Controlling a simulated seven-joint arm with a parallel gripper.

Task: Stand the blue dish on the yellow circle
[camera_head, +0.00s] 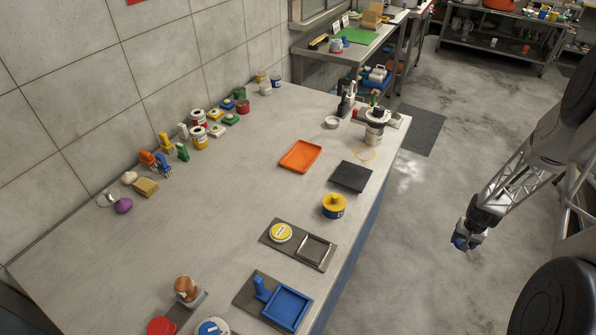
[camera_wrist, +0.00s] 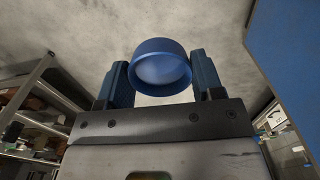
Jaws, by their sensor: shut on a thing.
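The blue dish (camera_wrist: 162,70) is round and shallow. In the wrist view it sits between the two blue-padded fingers of my gripper (camera_wrist: 161,62), which is shut on it. In the head view my gripper (camera_head: 466,241) hangs over the floor, right of the counter and apart from it. Only a small bit of blue shows at its tip there. The yellow circle (camera_head: 358,157) is a thin ring outline on the counter near its far right edge. No object stands inside it, but a white-and-brown container stands close behind it. My gripper is right of and nearer than the circle.
The counter (camera_head: 215,200) carries an orange tray (camera_head: 300,157), a black plate (camera_head: 351,177) and a yellow-topped blue container (camera_head: 333,206). A blue square tray (camera_head: 287,308) is at the near edge. Several jars stand along the wall. The counter's right edge lies between my gripper and the circle.

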